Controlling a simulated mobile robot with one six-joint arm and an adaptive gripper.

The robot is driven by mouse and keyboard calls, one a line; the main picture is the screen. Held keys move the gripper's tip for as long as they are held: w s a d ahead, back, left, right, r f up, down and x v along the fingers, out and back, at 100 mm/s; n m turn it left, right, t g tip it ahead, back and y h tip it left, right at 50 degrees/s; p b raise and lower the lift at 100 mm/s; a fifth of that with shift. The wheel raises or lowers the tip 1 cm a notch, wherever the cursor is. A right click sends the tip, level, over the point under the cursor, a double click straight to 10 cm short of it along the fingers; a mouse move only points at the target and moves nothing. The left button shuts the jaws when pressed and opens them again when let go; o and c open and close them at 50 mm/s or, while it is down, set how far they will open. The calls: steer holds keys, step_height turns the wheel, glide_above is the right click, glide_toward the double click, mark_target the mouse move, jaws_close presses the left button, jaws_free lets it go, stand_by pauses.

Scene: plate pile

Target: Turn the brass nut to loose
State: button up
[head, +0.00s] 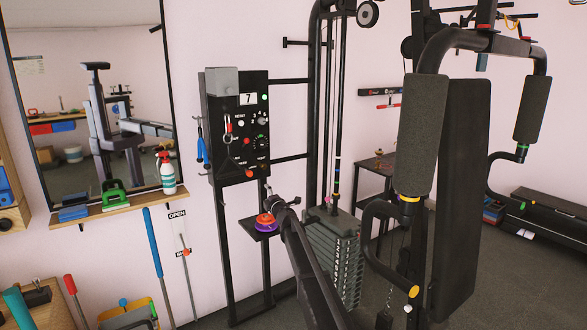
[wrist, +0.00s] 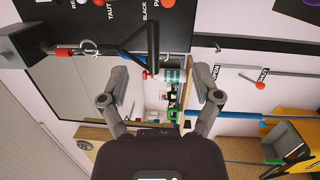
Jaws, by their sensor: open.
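I cannot clearly pick out the brass nut in either view. The black control panel (head: 240,150) hangs on the rack in the head view, with several knobs, small lights and a white card reading 7. Part of the panel also shows at the top of the wrist view (wrist: 185,22), with small white labels, one reading TAUT. My gripper (wrist: 160,98) is open, its two fingers wide apart with nothing held between them. In the head view my arm rises from the lower middle and ends just below and right of the panel; its fingers are too small there to make out.
A red and purple round object (head: 265,222) sits on a small shelf beside my arm. The weight stack (head: 335,260) and padded gym machine (head: 460,190) stand to the right. A mirror (head: 90,90) and wooden shelf (head: 115,209) with a spray bottle (head: 166,173) are left.

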steer(key=s+d+f+m+g+h, duration=0.2)
steer(key=s+d+f+m+h, duration=0.2)
steer(key=s+d+m, duration=0.4)
steer(key=s+d+f+m+g+h, duration=0.2)
steer(key=s+d+f+m+h, duration=0.15)
steer(key=s+d, duration=0.45)
steer(key=s+d+f+m+g+h, duration=0.2)
steer(key=s+d+f+m+h, duration=0.3)
steer(key=d, duration=0.5)
steer(key=s+d+f+m+g+y, duration=0.1)
steer(key=s+f+m+g, duration=0.2)
steer(key=s, duration=0.9)
steer(key=s+f+m+g+y, duration=0.2)
steer(key=s+g, duration=0.2)
steer(key=s, duration=0.8)
steer(key=s+d+f+m+g+y, duration=0.1)
steer(key=s+f+m+g, duration=0.2)
steer(key=s, duration=0.8)
step_height(320, 180, up, 8)
steer(key=p, duration=0.8)
steer(key=shift+a+r+n+g, duration=0.25)
steer(key=shift+n+g, duration=0.1)
steer(key=shift+g, duration=0.05)
steer(key=shift+w, duration=0.1)
